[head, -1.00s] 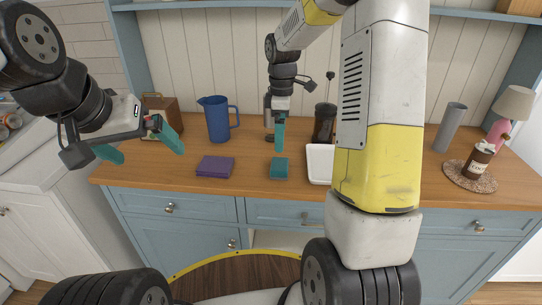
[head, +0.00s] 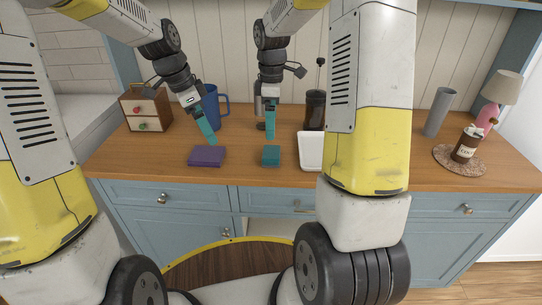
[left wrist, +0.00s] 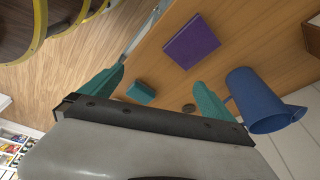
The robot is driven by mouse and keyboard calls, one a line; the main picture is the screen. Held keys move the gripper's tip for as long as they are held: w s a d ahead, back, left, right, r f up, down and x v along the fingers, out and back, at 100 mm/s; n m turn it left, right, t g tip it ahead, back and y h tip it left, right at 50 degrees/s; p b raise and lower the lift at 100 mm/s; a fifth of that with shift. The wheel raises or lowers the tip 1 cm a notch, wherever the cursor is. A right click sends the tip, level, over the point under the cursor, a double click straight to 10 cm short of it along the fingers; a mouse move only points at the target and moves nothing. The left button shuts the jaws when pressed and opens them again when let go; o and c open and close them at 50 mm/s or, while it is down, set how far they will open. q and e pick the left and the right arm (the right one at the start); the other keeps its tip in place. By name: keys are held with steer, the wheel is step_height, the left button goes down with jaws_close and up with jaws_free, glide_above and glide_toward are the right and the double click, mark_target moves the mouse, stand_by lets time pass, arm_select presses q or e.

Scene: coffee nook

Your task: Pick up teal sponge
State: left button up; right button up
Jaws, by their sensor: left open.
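The teal sponge (head: 270,157) lies flat on the wooden counter, in front of my right gripper. It also shows in the left wrist view (left wrist: 141,92), between the two teal fingers and beyond them.
A blue pitcher (head: 212,108) stands behind my left gripper. A small drawer box (head: 147,110) is at the back left. The counter's front strip is clear.

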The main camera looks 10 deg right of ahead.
mark_target(270, 151)
arm_select(q)
steer(key=w+d+f+m, duration=0.1)
steer(key=d+f+m, duration=0.1)
steer(key=f, duration=0.2)
steer(key=w+d+f+m+g, duration=0.1)
steer(key=w+d+f, duration=0.1)
steer(key=f, duration=0.2)
steer(key=w+d+f+m+g+h, duration=0.1)
steer(key=w+d+f+m, duration=0.1)
steer(key=f, duration=0.2)
steer(key=shift+d+f+m, duration=0.15)
steer(key=shift+d+m, duration=0.1)
steer(key=shift+m, duration=0.05)
steer(key=shift+d+f, duration=0.25)
steer(key=shift+f, duration=0.05)
steer(key=s+d, duration=0.1)
steer(key=d, duration=0.3)
steer(key=s+d, duration=0.1)
steer(key=d, duration=0.2)
steer(key=s+d, duration=0.1)
steer(key=d, duration=0.3)
steer(key=shift+s+d+f, duration=0.15)
steer(key=shift+d+f, duration=0.1)
steer(key=shift+d, duration=0.05)
steer(key=shift+d+f, duration=0.1)
steer(key=shift+f, duration=0.25)
